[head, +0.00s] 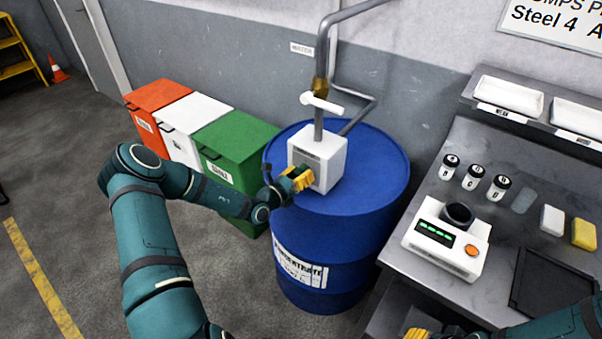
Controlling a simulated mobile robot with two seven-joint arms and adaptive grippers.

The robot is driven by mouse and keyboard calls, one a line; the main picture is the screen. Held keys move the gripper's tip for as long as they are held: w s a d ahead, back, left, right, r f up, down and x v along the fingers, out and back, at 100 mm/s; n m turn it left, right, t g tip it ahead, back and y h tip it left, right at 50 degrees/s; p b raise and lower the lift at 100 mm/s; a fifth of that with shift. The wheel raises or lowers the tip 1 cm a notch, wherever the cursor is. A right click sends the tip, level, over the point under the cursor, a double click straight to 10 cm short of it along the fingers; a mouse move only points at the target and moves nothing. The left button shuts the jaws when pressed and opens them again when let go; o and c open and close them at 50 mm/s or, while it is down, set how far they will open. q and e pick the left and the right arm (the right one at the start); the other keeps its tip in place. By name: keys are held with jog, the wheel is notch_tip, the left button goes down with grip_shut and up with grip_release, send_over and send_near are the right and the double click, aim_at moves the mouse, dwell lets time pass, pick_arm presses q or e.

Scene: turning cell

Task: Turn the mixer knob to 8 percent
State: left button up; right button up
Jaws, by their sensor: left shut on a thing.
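The mixer (328,150) is a white box on top of a blue drum (386,185), with a grey pipe running into it from above. My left gripper (299,179), with yellow fingers, is at the front face of the box. It is shut on the mixer knob, which the fingers hide. The knob's setting and scale cannot be read from here. My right gripper (420,333) shows only as a bit of yellow at the bottom edge, and its jaws cannot be made out.
Red, white and green bins (237,143) stand left of the drum. On the right, a grey bench (415,262) holds a white device (447,240) with a green display and orange button, several small bottles, a white block and a yellow block (584,235). Pipes rise behind the mixer.

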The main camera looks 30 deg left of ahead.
pick_arm(q)
jog(key=shift+r+m+p, duration=0.2)
jog(key=shift+m+p, duration=0.6)
jog(key=shift+m, duration=0.2)
jog(key=shift+m+p, duration=0.5)
jog(key=shift+m, duration=0.3)
jog(key=m, duration=0.2)
jog(key=shift+m+g+p, duration=0.3)
jog(key=shift+m+p, duration=0.1)
jog(key=m, duration=0.2)
jog(key=shift+m+y, duration=0.3)
jog(key=shift+w+f+m, duration=0.1)
jog(key=shift+m, duration=1.1)
jog(key=shift+m+b, duration=0.3)
jog(key=shift+m, duration=0.6)
jog(key=m+y+b, duration=0.1)
jog(key=m+b, duration=0.1)
jog(key=m, duration=0.2)
jog(key=shift+a+m, duration=0.1)
jog(key=shift+m, duration=0.2)
jog(key=shift+b, duration=0.3)
